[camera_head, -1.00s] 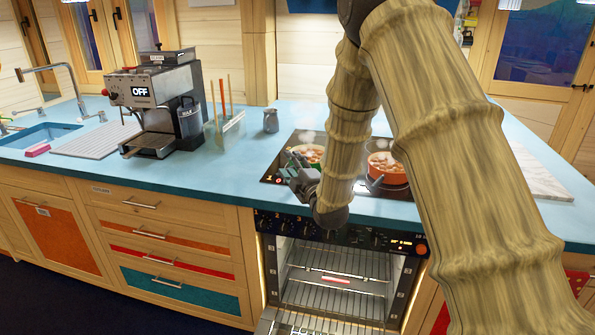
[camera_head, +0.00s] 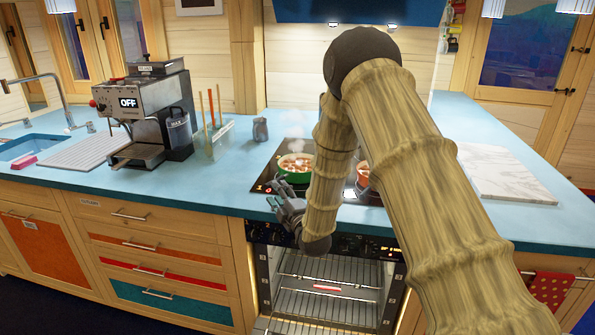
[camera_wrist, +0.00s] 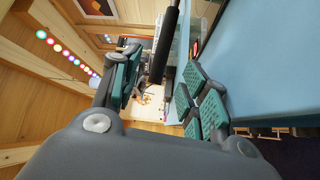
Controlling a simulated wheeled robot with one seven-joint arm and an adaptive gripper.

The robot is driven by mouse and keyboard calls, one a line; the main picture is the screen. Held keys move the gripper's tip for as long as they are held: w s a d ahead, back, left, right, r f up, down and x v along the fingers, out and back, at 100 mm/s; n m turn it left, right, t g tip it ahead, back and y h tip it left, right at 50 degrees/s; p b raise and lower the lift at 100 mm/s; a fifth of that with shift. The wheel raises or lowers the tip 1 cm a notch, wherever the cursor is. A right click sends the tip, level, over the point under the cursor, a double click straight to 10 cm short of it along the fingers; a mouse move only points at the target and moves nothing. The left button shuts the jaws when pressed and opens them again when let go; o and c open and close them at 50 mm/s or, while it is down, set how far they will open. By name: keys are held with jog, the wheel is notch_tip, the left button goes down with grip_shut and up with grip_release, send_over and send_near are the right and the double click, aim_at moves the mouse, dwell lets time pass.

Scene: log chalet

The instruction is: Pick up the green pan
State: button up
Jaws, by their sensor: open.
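The green pan (camera_head: 291,178) sits on the black hob in the head view, with steaming reddish-brown food in it. My gripper (camera_head: 287,207) is just in front of it, at the front edge of the counter. In the wrist view my gripper (camera_wrist: 160,90) has its two teal-padded fingers apart. A black bar (camera_wrist: 168,45), apparently the pan's handle, runs from the top edge down into the space between them. I cannot tell whether it touches a finger. The handle is not clear in the head view.
A red pot (camera_head: 364,174) on the hob is partly hidden behind my arm. Below, the oven (camera_head: 325,288) stands open with racks showing. A coffee machine (camera_head: 150,115), a rack with utensils (camera_head: 214,138) and a grey jug (camera_head: 260,130) stand left. A marble board (camera_head: 505,172) lies right.

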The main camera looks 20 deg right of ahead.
jog(key=shift+w+a+r+p, duration=0.2)
jog(key=shift+w+p, duration=0.15)
jog(key=shift+w, duration=1.1)
jog(key=shift+w+a+r+p, duration=0.15)
jog(key=shift+w+p, duration=0.15)
jog(key=shift+w, duration=1.15)
jog(key=shift+f, duration=0.1)
grip_shut()
